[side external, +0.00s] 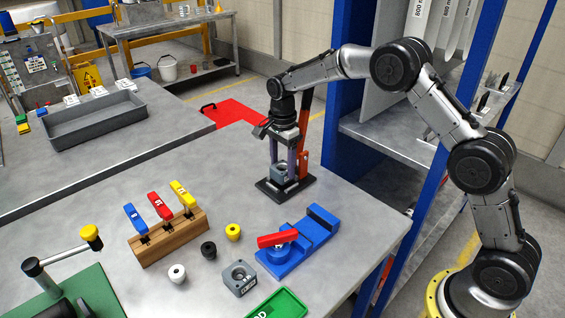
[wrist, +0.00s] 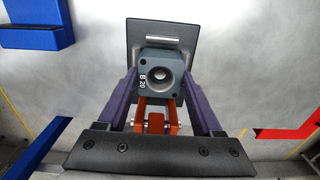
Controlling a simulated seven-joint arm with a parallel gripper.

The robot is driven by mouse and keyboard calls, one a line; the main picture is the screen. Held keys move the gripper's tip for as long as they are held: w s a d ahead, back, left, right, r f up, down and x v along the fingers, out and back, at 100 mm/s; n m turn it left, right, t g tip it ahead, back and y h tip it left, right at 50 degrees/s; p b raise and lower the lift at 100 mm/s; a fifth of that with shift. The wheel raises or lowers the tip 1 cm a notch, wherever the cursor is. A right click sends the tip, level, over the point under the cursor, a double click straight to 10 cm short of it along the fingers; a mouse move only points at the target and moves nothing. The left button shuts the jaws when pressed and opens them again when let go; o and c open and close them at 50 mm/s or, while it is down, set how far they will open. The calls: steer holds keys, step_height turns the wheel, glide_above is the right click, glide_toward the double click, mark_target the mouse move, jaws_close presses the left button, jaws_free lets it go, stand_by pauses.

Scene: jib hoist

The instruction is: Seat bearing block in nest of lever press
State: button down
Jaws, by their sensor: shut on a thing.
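My gripper (side external: 282,165) points down over the lever press, its two purple fingers on either side of a grey bearing block (side external: 280,172). In the wrist view, my gripper (wrist: 163,82) is shut on this block (wrist: 148,58), which is marked "B 20" and has a round bore facing up. The lever press has a dark base plate (side external: 264,186) and an orange upright (side external: 304,140). The base plate (wrist: 138,28) shows behind the block in the wrist view, with orange parts (wrist: 160,112) below it. The block hides the nest; I cannot tell whether it is fully down.
Another grey block (side external: 240,282) stands near the front edge. A blue fixture (side external: 312,232) with a red handle (side external: 277,239) is nearby. A wooden rack (side external: 168,238) holds coloured handles; knobs lie beside it. A blue-framed shelf (side external: 345,100) rises close behind the press.

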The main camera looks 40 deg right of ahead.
steer(key=shift+f, duration=0.95)
stand_by(0.7)
jaws_free()
steer(key=shift+f, duration=0.2)
steer(key=shift+r, duration=3.6)
